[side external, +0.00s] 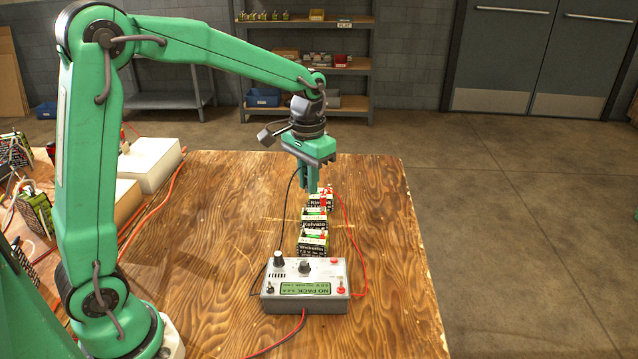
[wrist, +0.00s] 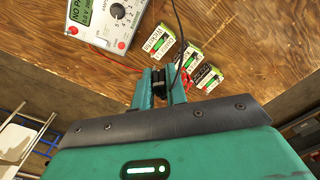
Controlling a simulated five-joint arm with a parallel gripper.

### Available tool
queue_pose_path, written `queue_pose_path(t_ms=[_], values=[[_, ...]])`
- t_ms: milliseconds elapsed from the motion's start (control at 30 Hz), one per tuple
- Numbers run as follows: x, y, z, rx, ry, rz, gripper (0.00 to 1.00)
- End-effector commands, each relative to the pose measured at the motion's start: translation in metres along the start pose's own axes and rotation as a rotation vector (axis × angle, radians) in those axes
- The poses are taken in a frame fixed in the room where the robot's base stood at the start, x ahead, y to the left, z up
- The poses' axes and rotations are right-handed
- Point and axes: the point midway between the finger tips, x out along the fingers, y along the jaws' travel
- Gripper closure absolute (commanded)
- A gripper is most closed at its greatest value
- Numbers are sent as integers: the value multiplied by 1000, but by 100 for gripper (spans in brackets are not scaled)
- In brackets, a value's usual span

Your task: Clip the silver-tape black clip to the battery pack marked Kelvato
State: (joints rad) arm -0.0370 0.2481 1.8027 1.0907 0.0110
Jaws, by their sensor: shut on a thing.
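My gripper (side external: 312,188) points down above the far end of the row of packs. In the wrist view its fingers (wrist: 160,82) are shut on a black clip (wrist: 158,77), with a black lead running up from it. I cannot make out silver tape on the clip. The middle pack also shows in the wrist view (wrist: 187,60). The clip is apart from it.
A grey charger box (side external: 305,299) reading NO PACK stands in front of the packs. A red lead (side external: 358,240) loops from it towards the far pack. White blocks (side external: 150,163) and more packs lie at the left. The wooden table (side external: 385,250) is clear at the right.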

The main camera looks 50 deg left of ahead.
Motion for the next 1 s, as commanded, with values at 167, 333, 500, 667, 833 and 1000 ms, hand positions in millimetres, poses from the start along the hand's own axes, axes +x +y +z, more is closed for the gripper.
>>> queue_pose_path(t_ms=[167,333,500,667,833,1000], values=[[0,-13,-9,87,0,0,99],[0,-25,-17,175,-1,0,99],[0,-37,-26,264,0,0,99],[0,-49,-34,348,0,0,99],[0,-61,-42,438,-1,0,99],[0,-72,-50,524,0,0,99]])
